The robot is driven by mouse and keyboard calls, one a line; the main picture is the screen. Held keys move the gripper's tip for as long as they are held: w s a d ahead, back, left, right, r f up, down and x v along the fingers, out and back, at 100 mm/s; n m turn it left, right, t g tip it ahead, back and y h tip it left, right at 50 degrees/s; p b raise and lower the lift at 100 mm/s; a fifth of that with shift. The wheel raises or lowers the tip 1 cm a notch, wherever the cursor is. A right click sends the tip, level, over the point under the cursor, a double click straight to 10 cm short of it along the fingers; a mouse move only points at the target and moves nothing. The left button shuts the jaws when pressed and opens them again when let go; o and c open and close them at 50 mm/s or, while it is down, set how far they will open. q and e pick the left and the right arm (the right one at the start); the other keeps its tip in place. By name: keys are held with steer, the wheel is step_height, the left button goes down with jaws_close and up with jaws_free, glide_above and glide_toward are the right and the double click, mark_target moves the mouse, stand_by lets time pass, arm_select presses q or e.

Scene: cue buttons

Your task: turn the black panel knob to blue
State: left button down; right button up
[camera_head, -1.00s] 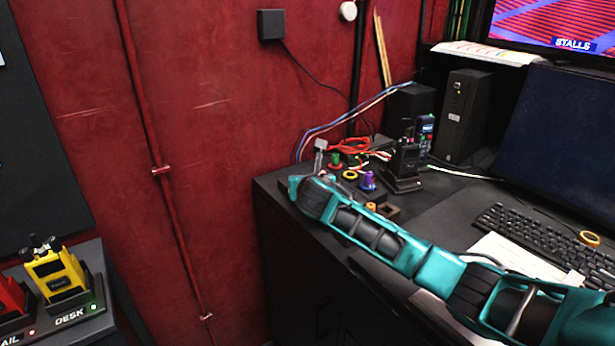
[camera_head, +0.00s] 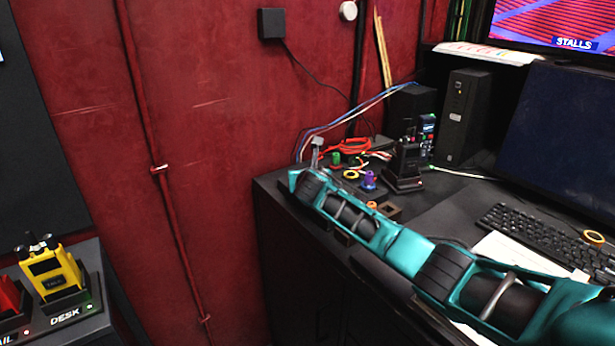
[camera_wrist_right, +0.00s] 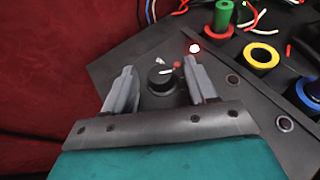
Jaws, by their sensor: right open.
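The black knob (camera_wrist_right: 161,77) sits on a dark panel (camera_wrist_right: 120,62) in the right wrist view. A small white mark and a small red dot (camera_wrist_right: 177,66) show by its upper edge. A lit white spot (camera_wrist_right: 195,48) is just beyond the right fingertip. My right gripper (camera_wrist_right: 159,66) is open, with one finger on each side of the knob; I cannot tell whether they touch it. In the head view my right gripper (camera_head: 316,158) is at the desk's far left corner, and the knob is hidden there. My left gripper is not in view.
A green spool (camera_wrist_right: 224,18), a yellow ring (camera_wrist_right: 261,55) and a blue ring (camera_wrist_right: 308,94) lie right of the knob. A black radio (camera_head: 405,160) stands farther right on the desk. A keyboard (camera_head: 540,235) is at the right. The red wall (camera_head: 220,120) is close on the left.

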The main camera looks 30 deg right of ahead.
steer(key=c, duration=0.9)
steer(key=shift+a+m+g+h, duration=0.1)
steer(key=shift+m+g+h, duration=0.2)
steer(key=shift+m, duration=0.1)
steer(key=shift+w+m+g+h, duration=0.1)
steer(key=shift+m+g+h, duration=0.2)
steer(key=shift+m+h, duration=0.25)
steer(key=shift+a+m+g+h+b, duration=0.15)
steer(key=shift+m+g+h+b, duration=0.35)
steer(key=shift+m+h, duration=0.15)
steer(key=shift+w+f+m+g+h+b, duration=0.1)
steer(key=shift+f+m+g+h+b, duration=0.05)
steer(key=shift+m+g+h+b, duration=0.6)
steer(key=shift+a+m+g+h+b, duration=0.1)
steer(key=shift+m+g+h+b, duration=0.35)
steer(key=shift+m+b, duration=0.3)
